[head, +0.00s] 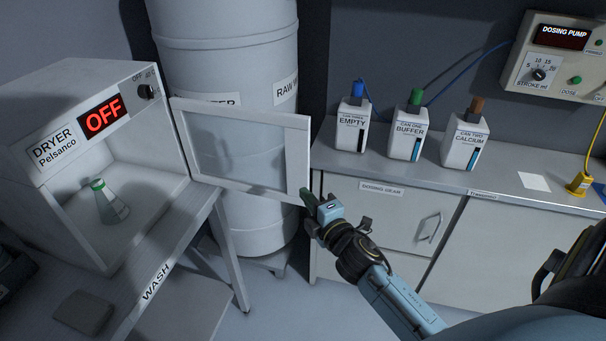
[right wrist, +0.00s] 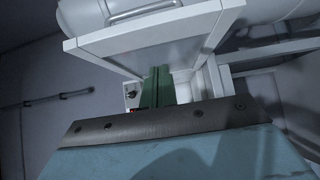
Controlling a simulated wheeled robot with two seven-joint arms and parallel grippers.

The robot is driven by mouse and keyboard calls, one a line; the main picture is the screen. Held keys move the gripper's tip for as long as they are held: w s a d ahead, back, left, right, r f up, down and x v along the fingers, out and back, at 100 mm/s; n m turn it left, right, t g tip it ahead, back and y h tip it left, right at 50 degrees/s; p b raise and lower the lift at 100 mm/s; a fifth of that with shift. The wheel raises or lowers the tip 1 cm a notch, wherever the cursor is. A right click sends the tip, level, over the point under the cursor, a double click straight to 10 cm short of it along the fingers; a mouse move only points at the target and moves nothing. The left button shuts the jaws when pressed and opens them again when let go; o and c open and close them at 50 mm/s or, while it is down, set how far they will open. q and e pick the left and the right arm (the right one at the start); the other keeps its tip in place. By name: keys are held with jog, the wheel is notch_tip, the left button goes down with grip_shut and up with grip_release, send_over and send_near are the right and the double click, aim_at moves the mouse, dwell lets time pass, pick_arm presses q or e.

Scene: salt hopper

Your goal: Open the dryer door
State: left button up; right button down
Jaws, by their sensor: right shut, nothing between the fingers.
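The dryer (head: 60,100) stands at the left, with a red OFF display (head: 103,114) and a knob (head: 146,91). Its door (head: 240,188), a white frame with a clear pane, stands swung open to the right of the dryer. A conical flask with a green collar (head: 108,203) stands inside the open chamber. My right gripper (head: 308,199) is shut and empty at the lower right corner of the door's free edge; I cannot tell whether it touches. In the right wrist view the green fingers (right wrist: 158,88) show in front of the door frame (right wrist: 150,40). My left gripper is not in view.
A large white barrel (head: 228,60) stands behind the door. Three cans, one labelled buffer (head: 408,140), stand on the counter (head: 510,185) at the right. A dosing pump (head: 555,60) is on the wall. The wash bench (head: 160,275) carries the dryer.

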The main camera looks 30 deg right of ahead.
aim_at(298, 171)
jog(key=w, duration=0.2)
jog(key=w+d, duration=0.1)
jog(key=w, duration=0.1)
jog(key=w+d, duration=0.1)
jog(key=w, duration=0.1)
jog(key=shift+w+d+p, duration=0.25)
jog(key=shift+p, duration=0.1)
jog(key=shift+w+d, duration=0.3)
jog(key=shift+d, duration=0.15)
jog(key=w+d+n+y+b, duration=0.2)
jog(key=w+d+y+b, duration=0.1)
jog(key=w+d, duration=0.3)
jog(key=shift+d+n+y, duration=0.4)
jog(key=shift+d+y, duration=0.15)
jog(key=shift+y, duration=0.15)
jog(key=shift+a, duration=0.1)
